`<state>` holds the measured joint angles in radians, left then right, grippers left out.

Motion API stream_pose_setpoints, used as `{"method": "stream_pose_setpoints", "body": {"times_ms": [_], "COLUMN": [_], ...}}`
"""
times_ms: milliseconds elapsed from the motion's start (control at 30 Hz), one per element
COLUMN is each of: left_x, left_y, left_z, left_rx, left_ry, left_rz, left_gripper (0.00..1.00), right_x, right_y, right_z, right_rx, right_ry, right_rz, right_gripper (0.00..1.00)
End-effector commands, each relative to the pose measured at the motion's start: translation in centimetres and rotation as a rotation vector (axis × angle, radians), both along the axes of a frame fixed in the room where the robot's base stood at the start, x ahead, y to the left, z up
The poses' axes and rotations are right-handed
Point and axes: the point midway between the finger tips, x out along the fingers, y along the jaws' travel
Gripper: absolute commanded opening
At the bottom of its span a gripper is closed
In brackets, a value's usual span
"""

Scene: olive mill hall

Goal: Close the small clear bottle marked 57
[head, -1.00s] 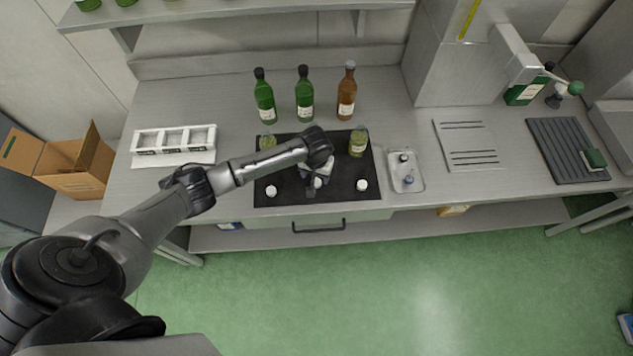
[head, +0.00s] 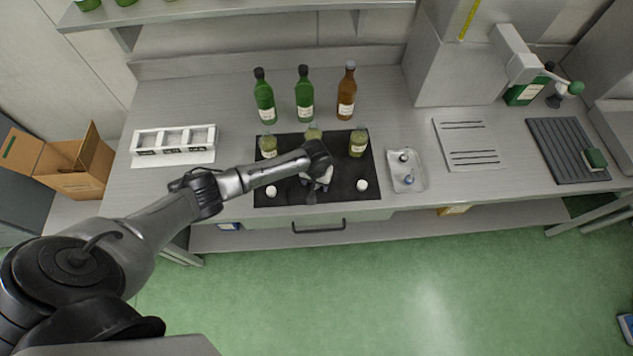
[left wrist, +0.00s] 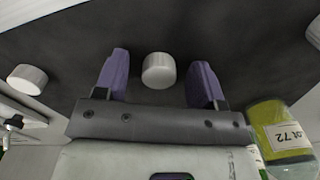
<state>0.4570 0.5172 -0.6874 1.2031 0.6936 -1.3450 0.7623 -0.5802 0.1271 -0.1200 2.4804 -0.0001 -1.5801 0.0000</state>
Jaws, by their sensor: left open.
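Three small clear bottles with yellow-green contents stand on the black mat (head: 340,193): left (head: 268,147), middle (head: 313,132) and right (head: 358,144). The middle one is partly hidden behind my left arm. In the left wrist view, the left bottle (left wrist: 283,130) reads "Lot 72"; I cannot read 57 on any bottle. My left gripper (head: 315,186) points down over the mat's front part, open. Its fingers (left wrist: 160,82) stand either side of a white cap (left wrist: 158,70), apart from it. Other white caps lie at left (head: 271,191) and right (head: 362,185). My right gripper is out of view.
Two green bottles (head: 304,100) and a brown bottle (head: 346,97) stand behind the mat. A small tray (head: 418,182) with little items is right of it. A white rack (head: 174,140) stands left. A green-floored aisle lies in front.

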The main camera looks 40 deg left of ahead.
Motion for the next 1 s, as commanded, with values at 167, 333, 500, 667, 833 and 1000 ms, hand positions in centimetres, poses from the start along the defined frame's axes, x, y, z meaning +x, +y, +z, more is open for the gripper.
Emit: {"method": "stream_pose_setpoints", "body": {"times_ms": [167, 333, 500, 667, 833, 1000], "left_x": [0.03, 0.02, 0.02, 0.02, 0.02, 0.02], "left_y": [-0.01, 0.0, 0.0, 0.01, 0.01, 0.01], "left_z": [-0.01, 0.0, 0.01, 0.01, 0.01, 0.01], "left_rx": [0.0, 0.0, 0.0, 0.0, 0.0, 0.0], "left_ry": [-0.001, -0.001, -0.001, -0.001, -0.001, -0.001], "left_rz": [-0.001, -0.001, -0.001, -0.001, -0.001, 0.0], "left_gripper": [0.63, 0.62, 0.46, 0.31, 0.15, 0.11], "right_x": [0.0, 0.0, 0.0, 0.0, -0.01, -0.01], "right_y": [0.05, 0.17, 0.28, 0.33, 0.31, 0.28], "right_z": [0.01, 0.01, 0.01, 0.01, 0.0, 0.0], "right_rx": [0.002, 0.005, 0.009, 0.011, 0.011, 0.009], "right_ry": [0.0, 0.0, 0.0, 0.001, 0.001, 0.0], "right_rz": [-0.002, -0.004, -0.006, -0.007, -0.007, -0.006], "right_gripper": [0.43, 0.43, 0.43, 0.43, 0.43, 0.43]}}
